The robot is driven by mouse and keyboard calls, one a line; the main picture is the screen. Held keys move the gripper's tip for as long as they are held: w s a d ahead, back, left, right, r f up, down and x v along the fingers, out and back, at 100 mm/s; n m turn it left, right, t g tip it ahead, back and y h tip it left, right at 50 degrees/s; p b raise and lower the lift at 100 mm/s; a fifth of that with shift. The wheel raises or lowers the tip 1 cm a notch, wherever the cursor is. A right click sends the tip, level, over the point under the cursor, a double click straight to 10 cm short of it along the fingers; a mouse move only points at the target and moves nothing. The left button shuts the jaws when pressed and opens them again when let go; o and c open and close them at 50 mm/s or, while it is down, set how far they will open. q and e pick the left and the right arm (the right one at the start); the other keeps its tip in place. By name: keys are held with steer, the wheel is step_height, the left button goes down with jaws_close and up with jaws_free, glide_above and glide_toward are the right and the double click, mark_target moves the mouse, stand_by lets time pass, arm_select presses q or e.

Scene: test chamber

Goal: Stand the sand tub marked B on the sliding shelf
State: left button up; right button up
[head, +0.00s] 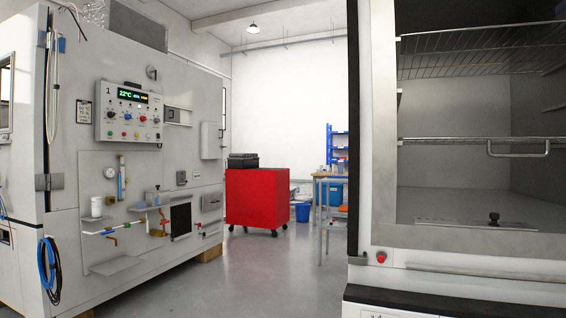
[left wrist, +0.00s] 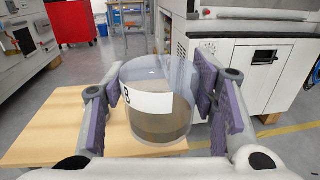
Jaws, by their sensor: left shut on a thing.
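The sand tub (left wrist: 160,125) is a clear round container with sand in its lower part and a white label with the letter B partly visible. In the left wrist view it stands upright between the pads of my left gripper (left wrist: 158,100), which is shut on it. Its base is over a wooden top (left wrist: 60,125); I cannot tell whether it touches. In the head view, a wire shelf with a front handle (head: 518,152), apparently the sliding shelf, sits inside the open chamber at right. Neither gripper nor the tub shows in the head view.
Another wire rack (head: 480,50) is above the handled shelf. The chamber floor (head: 450,203) holds a plate with a dark knob (head: 493,218). The chamber's door frame (head: 372,130) bounds the opening at left. A red cabinet (head: 258,200) stands farther back, with clear floor before it.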

arm_select(q)
steer(key=s+d+f+m+g+h, duration=0.4)
steer(key=s+d+m+g+h, duration=0.1)
steer(key=s, duration=0.4)
steer(key=shift+d+g+h, duration=0.3)
steer(key=shift+d+h, duration=0.2)
steer(key=shift+d, duration=0.1)
steer(key=shift+w+f, duration=0.1)
